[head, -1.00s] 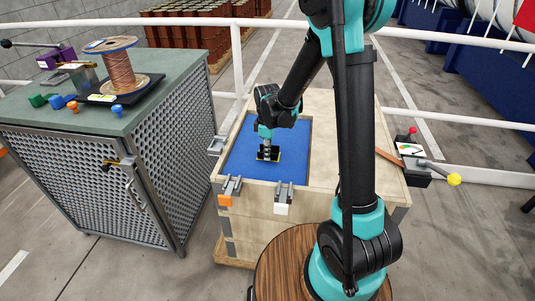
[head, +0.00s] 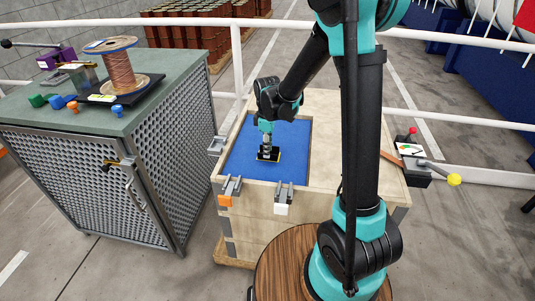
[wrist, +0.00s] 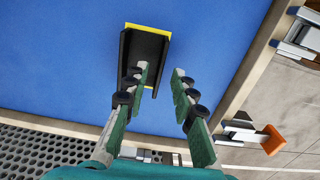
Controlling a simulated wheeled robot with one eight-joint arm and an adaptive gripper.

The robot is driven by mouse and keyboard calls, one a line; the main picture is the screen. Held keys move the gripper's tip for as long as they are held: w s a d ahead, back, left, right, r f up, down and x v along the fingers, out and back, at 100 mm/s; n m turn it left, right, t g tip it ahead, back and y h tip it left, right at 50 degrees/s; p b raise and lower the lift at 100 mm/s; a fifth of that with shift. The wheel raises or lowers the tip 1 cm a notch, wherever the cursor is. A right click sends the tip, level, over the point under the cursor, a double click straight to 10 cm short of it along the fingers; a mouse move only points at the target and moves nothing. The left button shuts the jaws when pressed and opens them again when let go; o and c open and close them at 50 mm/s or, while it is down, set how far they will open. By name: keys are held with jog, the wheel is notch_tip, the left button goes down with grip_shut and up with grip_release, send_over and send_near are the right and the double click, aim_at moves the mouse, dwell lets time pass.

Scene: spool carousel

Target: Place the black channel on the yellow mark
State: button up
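The black channel (wrist: 142,48) lies on the blue surface, over the yellow mark (wrist: 148,27). The rest of the mark is hidden under the channel. In the head view the channel (head: 275,151) is small and partly hidden by my gripper (head: 267,150). In the wrist view my gripper (wrist: 161,70) is open. Its left finger overlaps the near part of the channel. Its right finger stands to the right, with blue surface around it. I cannot tell whether a finger touches the channel.
The blue surface (head: 240,160) is set in a wooden top (head: 340,130) with a raised rim. Metal clips, one with an orange block (head: 225,201) and one with a white block (head: 281,209), sit at its front edge. A green-topped cabinet (head: 60,115) with a wire spool (head: 118,70) stands left.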

notch_tip(320, 180, up, 9)
jog(key=s+d+f+m+t, duration=0.2)
jog(key=s+d+f+m, duration=0.1)
jog(key=s+d+m, duration=0.5)
jog(key=s+d+f+m+t, duration=0.2)
jog(key=s+d+f+m, duration=0.1)
jog(key=s+d+m, duration=0.4)
jog(key=s+d, duration=0.2)
jog(key=s, duration=0.1)
jog(key=shift+s+d+f+m, duration=0.3)
jog(key=shift+s+d+m, duration=0.05)
jog(key=shift+d+m, duration=0.05)
